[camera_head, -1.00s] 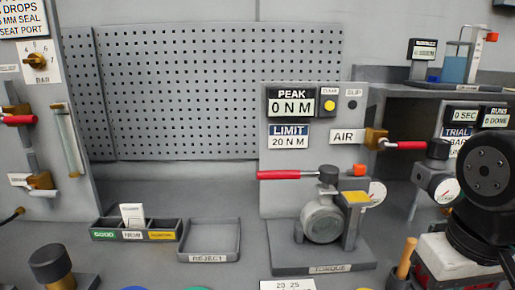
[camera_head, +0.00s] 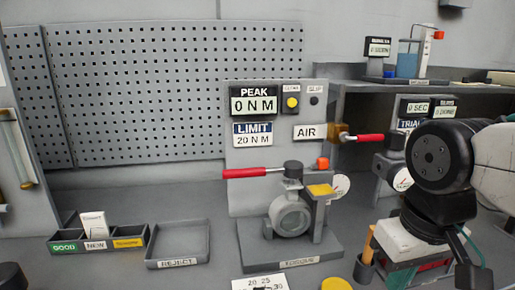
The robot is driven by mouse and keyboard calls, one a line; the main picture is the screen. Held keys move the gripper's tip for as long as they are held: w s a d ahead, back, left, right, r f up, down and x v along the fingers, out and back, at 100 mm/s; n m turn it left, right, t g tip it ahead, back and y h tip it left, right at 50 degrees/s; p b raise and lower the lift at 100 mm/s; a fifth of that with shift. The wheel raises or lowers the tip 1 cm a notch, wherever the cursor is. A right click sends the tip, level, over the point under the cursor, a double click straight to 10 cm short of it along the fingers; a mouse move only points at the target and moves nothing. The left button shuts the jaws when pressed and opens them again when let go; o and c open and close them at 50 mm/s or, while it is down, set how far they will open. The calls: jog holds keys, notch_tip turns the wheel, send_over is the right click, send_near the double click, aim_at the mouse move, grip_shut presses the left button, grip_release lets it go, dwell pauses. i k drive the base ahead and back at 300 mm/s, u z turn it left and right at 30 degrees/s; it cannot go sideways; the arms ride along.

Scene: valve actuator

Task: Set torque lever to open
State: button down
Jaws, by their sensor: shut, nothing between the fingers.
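The torque lever (camera_head: 245,173) is a long red handle on a thin metal rod. It lies about level and points left from the dark top of the round grey valve body (camera_head: 290,214). The valve stands on the grey base labelled TORQUE (camera_head: 250,258), in front of an upright panel. My arm's dark joints and pale link fill the right side of the head view, to the right of the valve and apart from the lever. My gripper's fingers cannot be made out.
A panel (camera_head: 240,200) reads PEAK 0 N M and LIMIT 20 N M. A second red-handled lever (camera_head: 370,138) sits by the AIR label. A REJECT tray (camera_head: 178,262) and a sorting bin (camera_head: 97,246) stand left. A wooden-handled tool (camera_head: 369,242) stands right of the base.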

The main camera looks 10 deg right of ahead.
aim_at(292, 169)
jog(key=k, duration=1.25)
jog(key=u, duration=0.7)
jog(key=i, duration=1.5)
jog(key=z, duration=0.7)
